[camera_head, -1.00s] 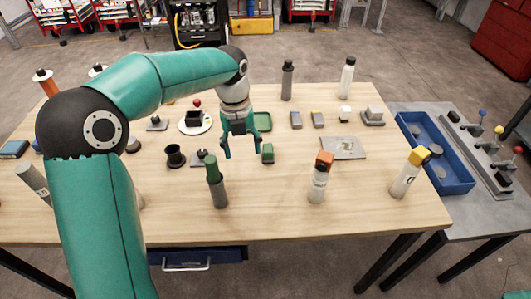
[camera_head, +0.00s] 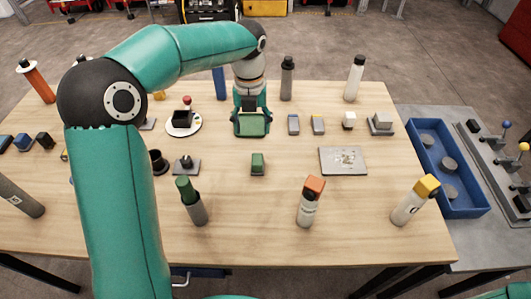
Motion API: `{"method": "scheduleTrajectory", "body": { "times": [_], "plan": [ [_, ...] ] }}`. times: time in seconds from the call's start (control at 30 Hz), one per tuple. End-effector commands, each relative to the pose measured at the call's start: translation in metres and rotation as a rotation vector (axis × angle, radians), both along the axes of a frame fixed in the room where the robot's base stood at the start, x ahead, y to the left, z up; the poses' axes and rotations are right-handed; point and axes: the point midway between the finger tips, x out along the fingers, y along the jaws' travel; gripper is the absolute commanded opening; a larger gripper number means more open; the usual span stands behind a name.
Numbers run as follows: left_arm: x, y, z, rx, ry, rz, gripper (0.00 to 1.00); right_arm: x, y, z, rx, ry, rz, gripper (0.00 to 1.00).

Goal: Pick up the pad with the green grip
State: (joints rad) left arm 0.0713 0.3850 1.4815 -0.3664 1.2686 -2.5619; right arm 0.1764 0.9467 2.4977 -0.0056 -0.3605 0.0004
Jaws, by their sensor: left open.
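A small block with a green top (camera_head: 258,163), which looks like the pad with the green grip, lies on the wooden table in the middle of the head view. My left gripper (camera_head: 251,130) is open and empty. My right gripper is not in view.
A metal plate (camera_head: 343,160) lies right of the block. A green-capped bottle (camera_head: 193,203) and an orange-capped bottle (camera_head: 310,203) stand in front. Bare table surrounds the block.

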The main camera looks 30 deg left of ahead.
Motion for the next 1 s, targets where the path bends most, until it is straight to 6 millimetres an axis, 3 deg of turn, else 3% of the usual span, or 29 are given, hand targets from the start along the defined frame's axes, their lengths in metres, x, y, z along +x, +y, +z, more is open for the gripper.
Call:
{"method": "scheduleTrajectory", "body": {
  "times": [0.17, 0.6, 1.0],
  "plan": [
    [-0.002, 0.001, -0.015, 0.000, 0.004, 0.001, 0.65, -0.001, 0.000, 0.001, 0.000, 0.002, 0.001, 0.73],
    [-0.003, 0.003, -0.101, 0.000, 0.004, 0.008, 0.65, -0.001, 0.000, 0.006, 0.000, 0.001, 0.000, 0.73],
    [0.003, 0.003, -0.132, -0.002, 0.005, 0.009, 0.65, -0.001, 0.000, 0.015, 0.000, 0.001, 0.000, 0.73]
  ]
}}
